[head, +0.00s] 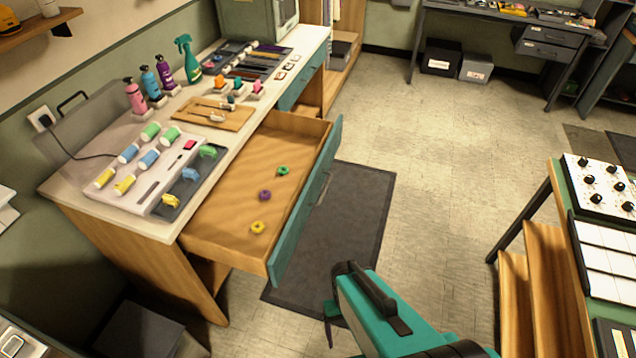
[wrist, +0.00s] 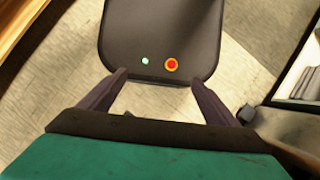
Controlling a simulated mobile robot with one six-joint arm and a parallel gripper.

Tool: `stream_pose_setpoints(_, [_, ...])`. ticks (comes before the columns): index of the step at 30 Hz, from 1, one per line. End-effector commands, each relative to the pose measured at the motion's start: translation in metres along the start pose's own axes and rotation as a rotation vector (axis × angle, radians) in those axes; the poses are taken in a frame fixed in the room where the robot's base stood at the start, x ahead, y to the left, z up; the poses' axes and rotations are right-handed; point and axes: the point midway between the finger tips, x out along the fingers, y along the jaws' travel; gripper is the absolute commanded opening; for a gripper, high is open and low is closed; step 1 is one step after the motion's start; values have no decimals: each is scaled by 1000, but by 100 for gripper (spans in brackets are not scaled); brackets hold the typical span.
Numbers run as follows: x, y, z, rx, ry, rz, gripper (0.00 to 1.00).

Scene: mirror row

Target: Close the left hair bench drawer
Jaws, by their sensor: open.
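The left hair bench drawer (head: 225,213) is pulled far out in the head view. Its teal front (head: 303,210) faces right and carries a slim handle (head: 323,190). A green ring (head: 283,170), a purple ring (head: 265,195) and a yellow ring (head: 257,227) lie inside. My gripper (wrist: 160,82) is open in the wrist view, with its two dark fingers apart and nothing between them. In the head view my teal arm end is low at the bottom centre, to the right of the drawer front and apart from it. The drawer does not show clearly in the wrist view.
The hair bench (head: 160,224) holds rollers, bottles and combs on top. A dark mat (head: 345,225) lies on the floor beside the drawer. A wooden-shelved stand (head: 545,270) is at the right. The floor (head: 440,170) between is clear.

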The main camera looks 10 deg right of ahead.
Motion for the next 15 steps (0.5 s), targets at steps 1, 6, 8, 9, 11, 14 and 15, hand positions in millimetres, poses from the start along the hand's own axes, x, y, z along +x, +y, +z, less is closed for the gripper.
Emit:
stream_pose_setpoints(1, [1,0,-1,0,0,0,74])
stream_pose_setpoints(6, [12,0,-5,-2,-4,0,46])
stream_pose_setpoints(8, [18,0,-8,-2,-7,0,36])
stream_pose_setpoints(9, [23,0,-10,-3,-9,0,29])
stream_pose_setpoints(11, [29,0,-12,-4,-12,0,19])
stream_pose_setpoints(14, [38,0,-16,-6,-16,0,2])
stream_pose_setpoints(15, [41,0,-17,-7,-18,0,0])
